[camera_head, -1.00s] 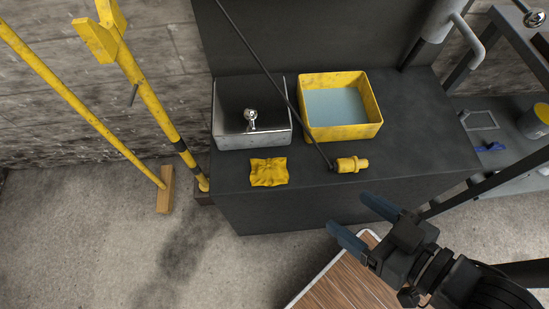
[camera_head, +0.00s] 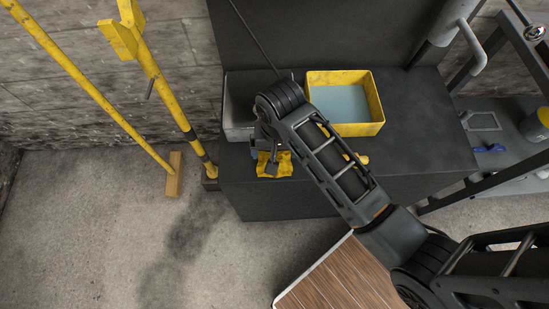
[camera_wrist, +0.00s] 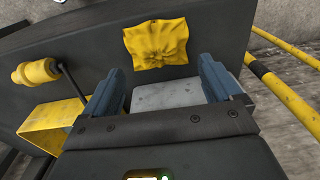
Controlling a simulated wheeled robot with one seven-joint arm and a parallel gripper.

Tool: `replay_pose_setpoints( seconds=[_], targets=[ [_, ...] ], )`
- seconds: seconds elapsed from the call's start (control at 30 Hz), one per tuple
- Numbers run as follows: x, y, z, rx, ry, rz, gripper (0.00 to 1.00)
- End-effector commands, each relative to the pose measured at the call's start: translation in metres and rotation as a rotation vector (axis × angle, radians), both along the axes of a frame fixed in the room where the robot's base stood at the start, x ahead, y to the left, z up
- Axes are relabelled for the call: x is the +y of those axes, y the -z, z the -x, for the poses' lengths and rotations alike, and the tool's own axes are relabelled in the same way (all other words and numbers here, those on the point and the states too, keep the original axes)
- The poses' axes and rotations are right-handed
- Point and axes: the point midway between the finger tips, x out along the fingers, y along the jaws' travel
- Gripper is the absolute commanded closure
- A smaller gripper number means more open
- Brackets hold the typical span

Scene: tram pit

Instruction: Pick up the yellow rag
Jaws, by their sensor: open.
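The crumpled yellow rag (camera_head: 274,166) lies flat near the front edge of the dark bench. My arm covers part of it in the head view. In the wrist view the whole rag (camera_wrist: 156,44) shows ahead of my gripper, just beyond the fingertips. My gripper (camera_wrist: 164,66) is open, with its two blue fingers spread and nothing between them. In the head view my gripper (camera_head: 264,148) is above or just behind the rag, and its fingers are mostly hidden.
A yellow tub (camera_head: 376,126) with pale liquid stands right of a metal basin (camera_head: 235,110) on the bench (camera_head: 425,120). Yellow props (camera_head: 165,90) stand left. A wooden tabletop (camera_head: 340,275) is in front.

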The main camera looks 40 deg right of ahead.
Motion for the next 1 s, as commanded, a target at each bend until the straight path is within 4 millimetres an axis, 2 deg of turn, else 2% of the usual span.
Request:
replay_pose_setpoints(
  seconds=[0.1, 0.2, 0.53, 0.8, 1.0],
  targets=[
    [-0.006, -0.010, -0.009, 0.046, 0.022, 0.009, 0.08],
    [-0.008, -0.008, -0.011, 0.063, 0.029, 0.011, 0.08],
    [-0.006, 0.025, -0.008, 0.065, 0.028, 0.012, 0.08],
    [-0.005, 0.061, -0.006, 0.064, 0.029, 0.011, 0.08],
    [-0.005, 0.066, -0.007, 0.061, 0.028, 0.011, 0.08]
  ],
)
